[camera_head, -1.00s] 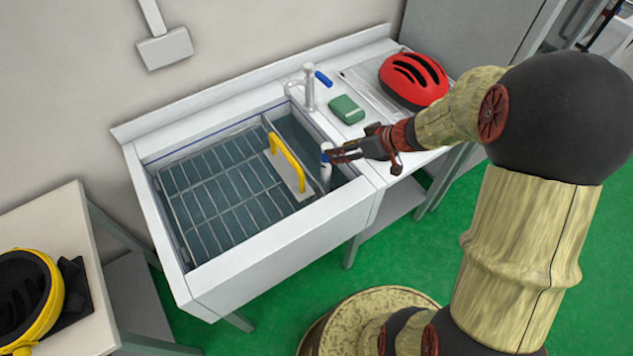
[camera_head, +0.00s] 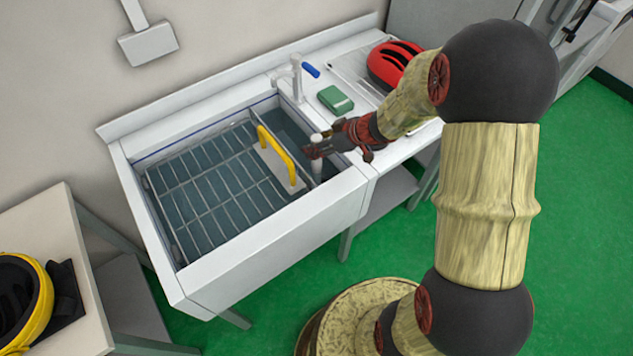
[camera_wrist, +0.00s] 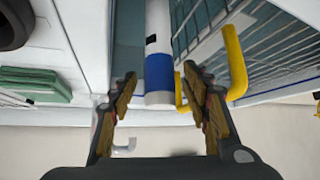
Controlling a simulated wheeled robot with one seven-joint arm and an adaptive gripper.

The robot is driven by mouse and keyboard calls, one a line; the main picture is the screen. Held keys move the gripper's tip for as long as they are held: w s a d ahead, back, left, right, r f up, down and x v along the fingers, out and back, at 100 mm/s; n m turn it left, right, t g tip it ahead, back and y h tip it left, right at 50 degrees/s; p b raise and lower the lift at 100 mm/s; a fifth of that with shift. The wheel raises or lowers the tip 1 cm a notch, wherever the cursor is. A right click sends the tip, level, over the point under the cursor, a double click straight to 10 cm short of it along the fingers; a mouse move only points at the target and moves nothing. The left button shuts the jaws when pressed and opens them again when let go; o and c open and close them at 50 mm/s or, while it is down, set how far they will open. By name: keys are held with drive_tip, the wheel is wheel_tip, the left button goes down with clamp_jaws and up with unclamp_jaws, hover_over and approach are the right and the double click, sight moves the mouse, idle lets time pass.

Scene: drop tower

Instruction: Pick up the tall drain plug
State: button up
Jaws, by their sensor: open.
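The tall drain plug (camera_head: 316,168) is a white upright tube standing in the right-hand part of the sink. In the wrist view the drain plug (camera_wrist: 158,30) shows a blue band and a pale grey end. My gripper (camera_head: 311,151) is at the plug's upper part, hiding its banded section in the head view. In the wrist view my gripper (camera_wrist: 161,76) is open, with one finger on each side of the plug near the blue band. Gaps show beside the plug, and I cannot tell if either finger touches it. The plug's foot is hidden.
A wire rack (camera_head: 215,185) fills most of the sink (camera_head: 270,238). A yellow-handled white board (camera_head: 277,150) stands close left of the plug. The tap (camera_head: 297,75), green box (camera_head: 335,99) and red helmet (camera_head: 392,62) are behind and right.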

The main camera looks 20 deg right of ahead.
drive_tip(key=shift+c, duration=1.2)
clamp_jaws()
drive_tip(key=shift+w, duration=0.1)
